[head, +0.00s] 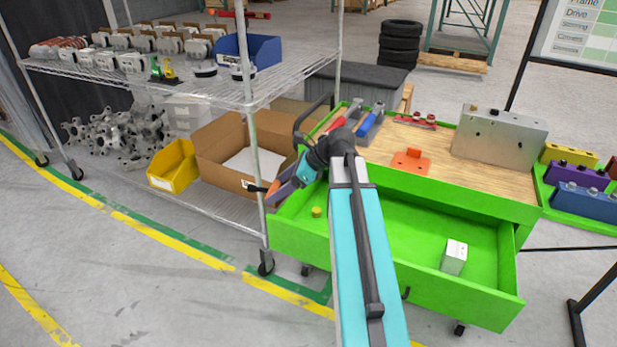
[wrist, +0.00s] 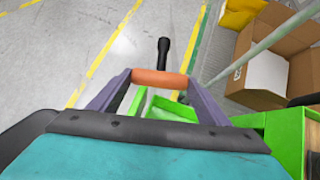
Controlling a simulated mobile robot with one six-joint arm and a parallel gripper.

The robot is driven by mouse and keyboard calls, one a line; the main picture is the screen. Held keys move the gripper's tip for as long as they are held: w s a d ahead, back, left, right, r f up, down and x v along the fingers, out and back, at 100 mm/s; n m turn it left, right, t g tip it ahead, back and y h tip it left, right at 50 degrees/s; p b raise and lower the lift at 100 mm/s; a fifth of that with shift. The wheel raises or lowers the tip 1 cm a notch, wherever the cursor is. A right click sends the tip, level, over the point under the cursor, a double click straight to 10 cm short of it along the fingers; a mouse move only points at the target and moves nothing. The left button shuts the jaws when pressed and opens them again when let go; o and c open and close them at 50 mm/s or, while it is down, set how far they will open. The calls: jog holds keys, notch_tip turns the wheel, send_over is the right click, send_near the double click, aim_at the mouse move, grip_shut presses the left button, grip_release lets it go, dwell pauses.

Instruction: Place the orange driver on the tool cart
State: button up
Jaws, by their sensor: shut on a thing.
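The orange driver (wrist: 160,77) lies crosswise between my fingers in the wrist view, with a black shaft-like part pointing away. My gripper (wrist: 160,80) is shut on it; in the head view my gripper (head: 279,190) appears at the left end of the cart, with the driver partly hidden. The tool cart (head: 440,178) is green with a wooden top and a pulled-out drawer. Its height relative to my gripper is hard to tell. Part of the green cart also shows at the lower right of the wrist view (wrist: 290,135).
On the cart top are an orange plate (head: 410,161), a grey metal box (head: 498,136) and red and blue tools (head: 369,121). The drawer holds a white box (head: 454,257) and a small yellow cylinder (head: 316,212). A wire shelf (head: 290,82) with a cardboard box (head: 222,147) stands left.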

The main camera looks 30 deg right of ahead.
jog(key=a+f+n+g, duration=0.1)
jog(key=a+f, duration=0.2)
jog(key=a, duration=1.5)
jog(key=shift+w+n+y, duration=0.3)
jog(key=shift+w+y, duration=0.05)
jog(key=shift+y, duration=0.05)
jog(key=shift+d+f, duration=0.1)
jog(key=shift+d, duration=0.05)
